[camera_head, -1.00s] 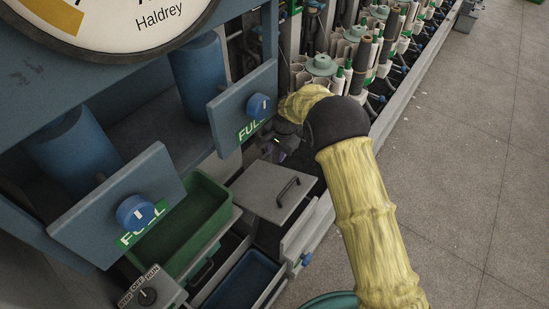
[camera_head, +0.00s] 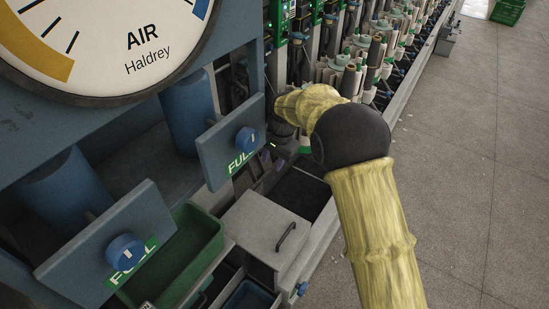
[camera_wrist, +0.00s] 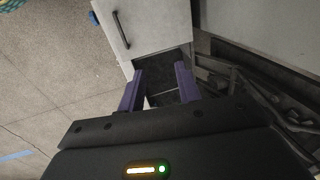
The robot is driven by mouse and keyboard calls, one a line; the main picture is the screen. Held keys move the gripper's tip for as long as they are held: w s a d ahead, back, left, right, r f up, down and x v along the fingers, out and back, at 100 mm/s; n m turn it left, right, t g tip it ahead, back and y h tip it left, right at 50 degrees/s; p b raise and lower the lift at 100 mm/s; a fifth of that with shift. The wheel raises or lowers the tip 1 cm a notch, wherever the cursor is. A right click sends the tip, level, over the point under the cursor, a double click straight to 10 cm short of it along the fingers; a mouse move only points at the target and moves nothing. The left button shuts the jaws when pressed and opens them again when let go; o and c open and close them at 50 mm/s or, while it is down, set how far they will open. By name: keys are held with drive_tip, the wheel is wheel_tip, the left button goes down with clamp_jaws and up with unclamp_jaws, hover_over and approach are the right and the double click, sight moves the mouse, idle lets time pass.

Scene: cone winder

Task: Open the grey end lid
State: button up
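The grey end lid (camera_head: 262,232) is a flat, box-like cover with a black bar handle (camera_head: 286,237), at the lower middle of the head view. A dark recess (camera_head: 300,190) shows beyond its far edge. In the wrist view the lid (camera_wrist: 158,22) is at the top, with the handle (camera_wrist: 121,29) near its left edge. My gripper (camera_wrist: 160,86) has its two purple fingers apart with nothing between them. They point at the dark recess beside the lid, clear of the handle. In the head view the fingers are mostly hidden behind the blue panel and my arm.
A blue panel (camera_head: 230,145) with a blue knob stands left of my arm, and another panel (camera_head: 105,245) is nearer. A green bin (camera_head: 180,258) lies left of the lid. Rows of spindles (camera_head: 375,60) run behind. Open floor (camera_head: 460,160) lies to the right.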

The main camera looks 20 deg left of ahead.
drive_tip(key=s+d+r+t, duration=0.1)
drive_tip(key=d+r, duration=0.1)
drive_tip(key=d, duration=1.1)
drive_tip(key=s+d+r+t, duration=0.1)
drive_tip(key=d+r, duration=0.1)
drive_tip(key=d, duration=1.1)
drive_tip(key=s+d+r+n+h, duration=0.1)
drive_tip(key=s+d+n+h, duration=0.1)
drive_tip(key=s+d, duration=1.4)
wheel_tip(320, 180, up, 14)
drive_tip(key=w+p, duration=0.1)
drive_tip(key=p, duration=1.3)
drive_tip(key=shift+r, duration=0.2)
